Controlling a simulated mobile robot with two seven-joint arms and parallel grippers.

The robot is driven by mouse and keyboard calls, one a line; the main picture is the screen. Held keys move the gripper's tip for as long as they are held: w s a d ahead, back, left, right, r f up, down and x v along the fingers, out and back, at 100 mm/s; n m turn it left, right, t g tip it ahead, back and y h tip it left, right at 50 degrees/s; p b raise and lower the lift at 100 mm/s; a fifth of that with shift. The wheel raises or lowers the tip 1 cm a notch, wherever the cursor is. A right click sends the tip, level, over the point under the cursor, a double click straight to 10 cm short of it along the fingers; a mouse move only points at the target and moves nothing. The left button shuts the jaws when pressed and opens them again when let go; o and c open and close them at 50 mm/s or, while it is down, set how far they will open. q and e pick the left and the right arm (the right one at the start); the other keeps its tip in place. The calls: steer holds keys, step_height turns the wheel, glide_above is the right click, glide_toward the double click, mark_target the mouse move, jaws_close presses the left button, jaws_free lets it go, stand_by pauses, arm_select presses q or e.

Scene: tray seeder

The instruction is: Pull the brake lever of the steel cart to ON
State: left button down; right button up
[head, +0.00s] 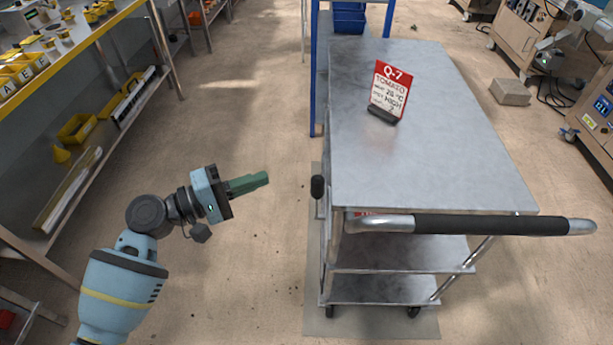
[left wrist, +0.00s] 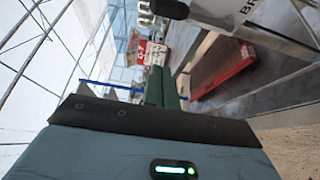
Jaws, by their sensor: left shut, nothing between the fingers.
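The steel cart (head: 440,150) stands right of centre in the head view, with its dark-gripped push handle (head: 490,225) toward me. The brake lever's black knob (head: 317,187) sticks up beside the cart's near left corner. In the left wrist view a black knob (left wrist: 170,8) shows at the top edge, near a white plate with cut-off lettering (left wrist: 235,12) and a red part (left wrist: 222,66). My left gripper (head: 266,179) has green fingers, shut and empty, left of the knob and apart from it. Its fingers also show in the left wrist view (left wrist: 160,78). My right gripper is out of view.
A red-and-white Q-7 sign (head: 391,84) stands on the cart top. A shelf bench (head: 95,45) with yellow bins runs along the left. A blue-post rack (head: 316,70) stands behind the cart. Floor between bench and cart is clear.

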mark_target(317, 199)
arm_select(q)
steer(key=p+x, duration=0.2)
steer(key=x, duration=0.8)
steer(key=s, duration=0.2)
steer(key=s+p, duration=0.1)
steer(key=s, duration=0.1)
steer(key=shift+d, duration=0.35)
